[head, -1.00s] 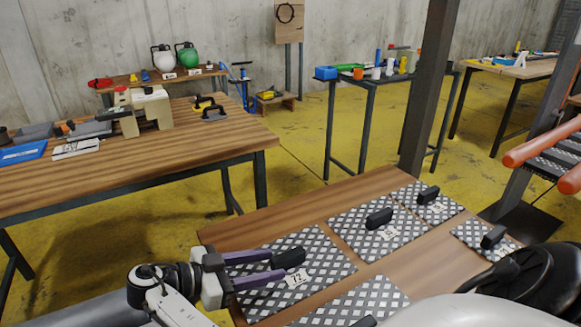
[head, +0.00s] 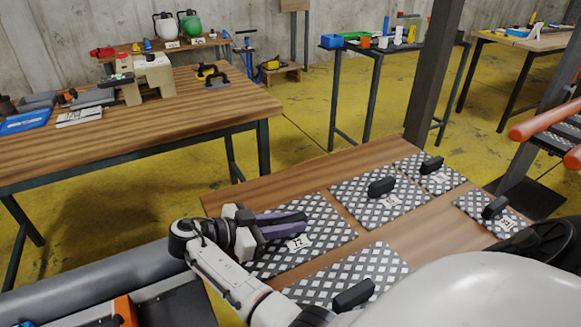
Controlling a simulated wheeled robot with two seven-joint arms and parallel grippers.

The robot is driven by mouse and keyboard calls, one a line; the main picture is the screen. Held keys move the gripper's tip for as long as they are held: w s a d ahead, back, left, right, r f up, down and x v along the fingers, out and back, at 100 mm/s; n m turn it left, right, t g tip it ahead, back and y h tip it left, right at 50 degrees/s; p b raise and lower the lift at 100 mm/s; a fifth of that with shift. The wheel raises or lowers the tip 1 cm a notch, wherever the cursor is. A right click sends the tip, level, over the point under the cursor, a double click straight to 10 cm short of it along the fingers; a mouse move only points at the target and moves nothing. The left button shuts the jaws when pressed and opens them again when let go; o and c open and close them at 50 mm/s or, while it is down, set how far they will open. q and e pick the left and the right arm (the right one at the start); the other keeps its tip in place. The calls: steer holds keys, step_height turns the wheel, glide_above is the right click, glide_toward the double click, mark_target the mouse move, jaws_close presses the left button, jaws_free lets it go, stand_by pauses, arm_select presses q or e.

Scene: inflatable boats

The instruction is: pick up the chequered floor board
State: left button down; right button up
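Several chequered floor boards with black handles and white tags lie on the wooden table. The board looks flat on the table, with no clear gap beneath. Another board (head: 395,262) lies in front, two more (head: 350,198) (head: 455,180) lie behind to the right, and one (head: 470,205) lies at the right edge.
The wooden table (head: 440,235) has a bare strip between the boards. A dark post (head: 433,75) stands behind it. A larger workbench (head: 190,115) with tools is at left. A grey tube (head: 90,268) lies at lower left.

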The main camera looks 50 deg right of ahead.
steer(key=shift+r, duration=0.1)
jaws_close()
